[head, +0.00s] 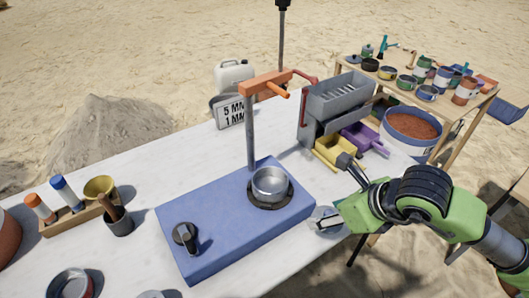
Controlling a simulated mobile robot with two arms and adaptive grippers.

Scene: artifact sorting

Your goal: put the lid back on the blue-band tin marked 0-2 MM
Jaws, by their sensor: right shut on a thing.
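My right gripper (330,222) reaches in from the right, low at the right edge of the blue platform. It is shut on a flat, pale grey round thing (320,213) that looks like a lid, partly hidden by the fingers. My left gripper is not in view. No 0-2 MM marking is readable. A tin with a blue band (427,93) stands among several tins on the far table. An open tin (69,284) with a reddish band is at the bottom left, cut by the frame edge.
A silver pan (270,184) sits on the blue platform (215,225) beside an upright post with an orange arm. A grey sieve box (338,95) with yellow and purple trays stands behind. A wooden rack (73,218) and a dark cup (118,223) are left. White table is clear between.

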